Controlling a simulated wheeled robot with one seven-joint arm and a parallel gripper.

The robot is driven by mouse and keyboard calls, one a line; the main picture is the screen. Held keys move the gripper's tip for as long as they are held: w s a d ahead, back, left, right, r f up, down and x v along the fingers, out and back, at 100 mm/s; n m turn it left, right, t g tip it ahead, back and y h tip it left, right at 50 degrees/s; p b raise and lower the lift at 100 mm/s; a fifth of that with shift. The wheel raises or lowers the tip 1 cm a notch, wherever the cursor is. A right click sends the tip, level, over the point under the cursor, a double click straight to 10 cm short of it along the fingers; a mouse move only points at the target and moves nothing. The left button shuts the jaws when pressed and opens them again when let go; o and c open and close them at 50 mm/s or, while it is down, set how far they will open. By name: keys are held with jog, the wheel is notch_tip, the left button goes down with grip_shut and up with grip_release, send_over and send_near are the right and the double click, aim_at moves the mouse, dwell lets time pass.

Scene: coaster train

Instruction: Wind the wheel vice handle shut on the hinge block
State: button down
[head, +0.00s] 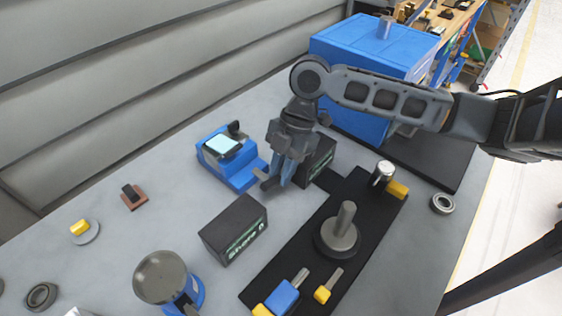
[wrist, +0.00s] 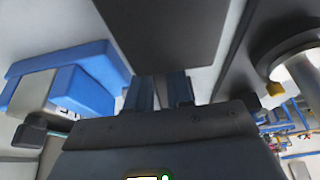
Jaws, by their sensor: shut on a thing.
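The vice (head: 222,168) is a blue body at the centre left in the head view, with a slide toward my gripper. It also shows at left in the wrist view (wrist: 88,78). A block with a pale blue top (head: 222,145), which looks like the hinge block, sits in it; whether the jaws touch it I cannot tell. My gripper (head: 279,176) points down at the vice's right end. It is shut on a small dark part there, seemingly the vice handle (head: 264,175). The fingers hide most of it. In the wrist view the fingers (wrist: 160,92) are close together.
A black labelled box (head: 233,229) stands in front of my gripper, another (head: 320,158) just behind and right. A black mat (head: 300,245) carries a round-based post (head: 340,238) and small fixtures. A blue stand with a grey disc (head: 160,277) is at front left. A large blue box (head: 350,48) stands behind.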

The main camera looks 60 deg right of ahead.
jog(key=shift+d, duration=0.1)
jog(key=c, duration=1)
grip_release()
jog(key=shift+v, duration=3.85)
jog(key=shift+o, duration=0.5)
